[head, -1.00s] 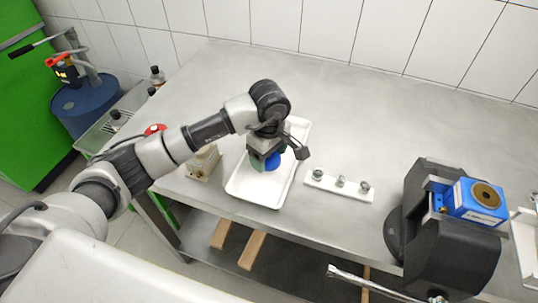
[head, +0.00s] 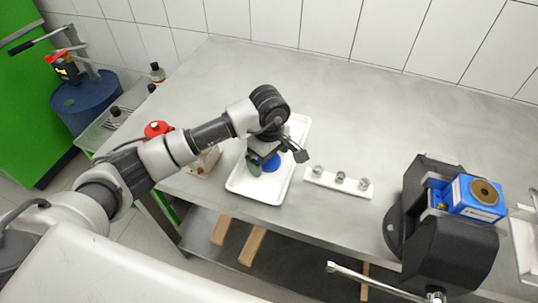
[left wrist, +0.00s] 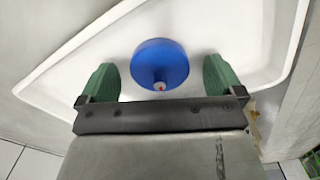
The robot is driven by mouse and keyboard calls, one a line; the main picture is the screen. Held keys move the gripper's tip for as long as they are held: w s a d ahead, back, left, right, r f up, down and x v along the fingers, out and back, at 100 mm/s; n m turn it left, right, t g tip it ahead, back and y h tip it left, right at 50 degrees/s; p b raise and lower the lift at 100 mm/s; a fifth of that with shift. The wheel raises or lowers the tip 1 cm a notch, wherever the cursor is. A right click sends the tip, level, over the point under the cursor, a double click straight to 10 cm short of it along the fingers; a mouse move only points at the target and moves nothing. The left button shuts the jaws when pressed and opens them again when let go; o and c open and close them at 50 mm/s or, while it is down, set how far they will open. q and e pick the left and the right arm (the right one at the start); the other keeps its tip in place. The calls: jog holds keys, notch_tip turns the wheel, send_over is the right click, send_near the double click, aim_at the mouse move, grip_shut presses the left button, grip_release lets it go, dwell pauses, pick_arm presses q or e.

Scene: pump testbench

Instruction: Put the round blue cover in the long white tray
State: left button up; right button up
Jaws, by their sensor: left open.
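The round blue cover (head: 271,163) lies in the long white tray (head: 243,187), toward its front half. In the left wrist view the blue cover (left wrist: 160,63) sits on the floor of the white tray (left wrist: 75,68). My left gripper (head: 265,165) is over the tray with its green fingers apart. In the left wrist view the open fingers of my left gripper (left wrist: 160,80) stand on either side of the cover, with a gap on each side. The gripper and arm hide part of the tray in the head view. My right gripper does not show.
A white strip with several metal fittings (head: 338,185) lies right of the tray. A black fixture (head: 440,235) holds a blue pump part (head: 475,198) at the right. A beige object (head: 203,163) and a red item (head: 157,129) are left of the tray. The back of the table is clear.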

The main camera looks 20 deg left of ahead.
pick_arm(q)
jog(key=shift+r, duration=0.25)
notch_tip(320, 180, up, 12)
jog(key=b, duration=0.2)
jog(key=shift+f+b, duration=0.15)
jog(key=shift+b, duration=0.2)
